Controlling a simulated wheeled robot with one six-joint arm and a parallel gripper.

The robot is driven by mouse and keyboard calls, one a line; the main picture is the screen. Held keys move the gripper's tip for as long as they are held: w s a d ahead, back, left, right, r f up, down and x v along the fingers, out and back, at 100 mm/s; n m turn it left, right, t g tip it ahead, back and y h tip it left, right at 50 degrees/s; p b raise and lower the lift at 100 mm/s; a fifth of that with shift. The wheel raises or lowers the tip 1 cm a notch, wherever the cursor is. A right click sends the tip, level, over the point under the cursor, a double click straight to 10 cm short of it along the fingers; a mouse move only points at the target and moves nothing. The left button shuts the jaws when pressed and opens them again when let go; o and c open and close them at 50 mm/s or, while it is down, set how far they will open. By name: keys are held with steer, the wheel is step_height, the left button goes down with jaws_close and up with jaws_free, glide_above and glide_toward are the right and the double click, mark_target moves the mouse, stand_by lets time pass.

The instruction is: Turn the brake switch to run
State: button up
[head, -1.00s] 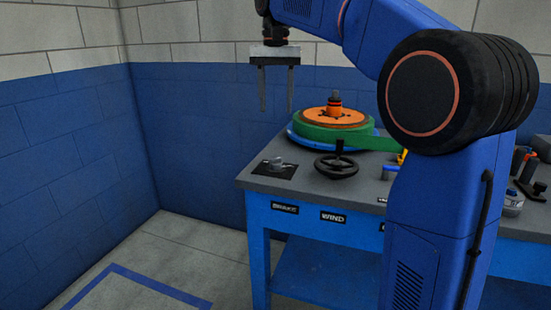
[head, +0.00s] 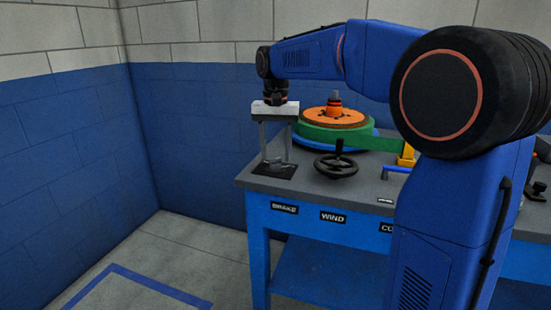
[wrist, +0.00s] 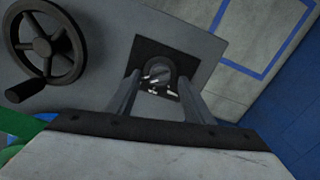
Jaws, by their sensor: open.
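The brake switch (wrist: 161,76) is a small round grey knob with light marks around it, on a dark square plate (wrist: 195,54) in the wrist view. The plate (head: 287,173) lies at the table's left front corner in the head view, behind the BRAKE label (head: 284,208). My gripper (head: 276,163) points straight down over the plate. Its two fingers are open, and in the wrist view (wrist: 160,82) they stand on either side of the knob. I cannot tell whether they touch it. In the head view the knob is mostly hidden by the fingers.
A black handwheel (head: 337,164) with an upright handle stands right of the plate, close to my gripper. Behind it is a green and orange reel (head: 335,120) with a green strip running right. The table edge lies just left of the plate.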

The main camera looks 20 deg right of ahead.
mark_target(275, 164)
steer(key=shift+f, duration=1.15)
steer(key=shift+c, duration=0.5)
steer(key=c, duration=0.9)
steer(key=shift+n, duration=0.4)
steer(key=n, duration=0.4)
steer(key=shift+n, duration=0.4)
steer(key=n, duration=0.4)
steer(key=shift+n, duration=0.3)
